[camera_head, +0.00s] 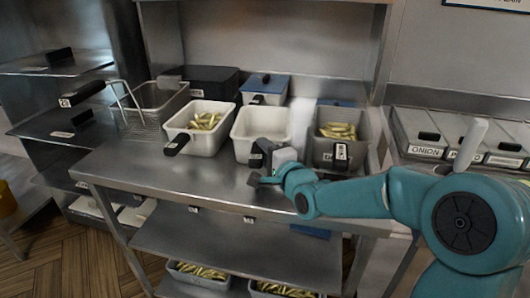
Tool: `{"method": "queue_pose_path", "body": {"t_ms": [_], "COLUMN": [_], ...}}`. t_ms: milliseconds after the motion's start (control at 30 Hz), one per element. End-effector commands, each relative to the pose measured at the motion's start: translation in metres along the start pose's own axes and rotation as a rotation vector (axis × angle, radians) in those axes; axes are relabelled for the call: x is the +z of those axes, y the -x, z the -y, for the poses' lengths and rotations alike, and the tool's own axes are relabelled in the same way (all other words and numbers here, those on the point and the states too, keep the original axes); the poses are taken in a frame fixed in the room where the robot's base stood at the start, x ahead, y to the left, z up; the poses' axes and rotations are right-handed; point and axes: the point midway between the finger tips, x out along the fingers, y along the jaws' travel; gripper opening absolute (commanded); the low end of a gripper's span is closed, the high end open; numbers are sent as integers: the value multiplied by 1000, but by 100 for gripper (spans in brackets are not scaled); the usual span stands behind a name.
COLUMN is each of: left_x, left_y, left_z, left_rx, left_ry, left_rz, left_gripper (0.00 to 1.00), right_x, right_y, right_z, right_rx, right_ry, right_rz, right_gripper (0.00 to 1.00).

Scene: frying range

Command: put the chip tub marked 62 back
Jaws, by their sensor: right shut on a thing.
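Three open tubs stand in a row on the steel table. The left white tub (216,141) holds yellow chips and has a black handle towards me. The middle white tub (262,122) shows no chips inside. The grey tub (366,148) on the right holds chips and has a dark handle with a white label. My right gripper (258,168) is at the front of the middle white tub, shut on its handle, which is mostly hidden by the gripper. I cannot read a 62 on any tub. My left gripper is not in view.
A wire fry basket (150,106) stands left of the tubs, with a black box (203,78) and a blue-lidded container (264,86) behind. More chip tubs (205,281) sit on the low shelf. Lidded bins (419,131) stand right. The table's front left (135,170) is bare.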

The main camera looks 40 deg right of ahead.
Motion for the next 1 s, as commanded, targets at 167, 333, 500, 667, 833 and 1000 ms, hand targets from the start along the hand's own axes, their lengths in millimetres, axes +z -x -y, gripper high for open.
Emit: {"method": "queue_pose_path", "body": {"t_ms": [167, 333, 500, 667, 833, 1000], "left_x": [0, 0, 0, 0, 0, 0], "left_y": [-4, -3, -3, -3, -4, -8], "left_z": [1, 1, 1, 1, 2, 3], "left_rx": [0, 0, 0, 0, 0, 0], "left_ry": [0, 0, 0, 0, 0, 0], "left_rz": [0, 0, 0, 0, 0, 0], "left_gripper": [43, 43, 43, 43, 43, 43], "right_x": [0, 0, 0, 0, 0, -1], "right_y": [0, 0, 0, 0, 4, 33], "right_z": [-1, -1, -2, -2, -2, -2], "right_rx": [-2, 0, 0, 0, 1, -1], "right_ry": [0, 0, 0, 0, 0, 0], "right_rz": [0, 0, 0, 0, -1, -3], "right_gripper": [0, 0, 61, 61, 61, 61]}}
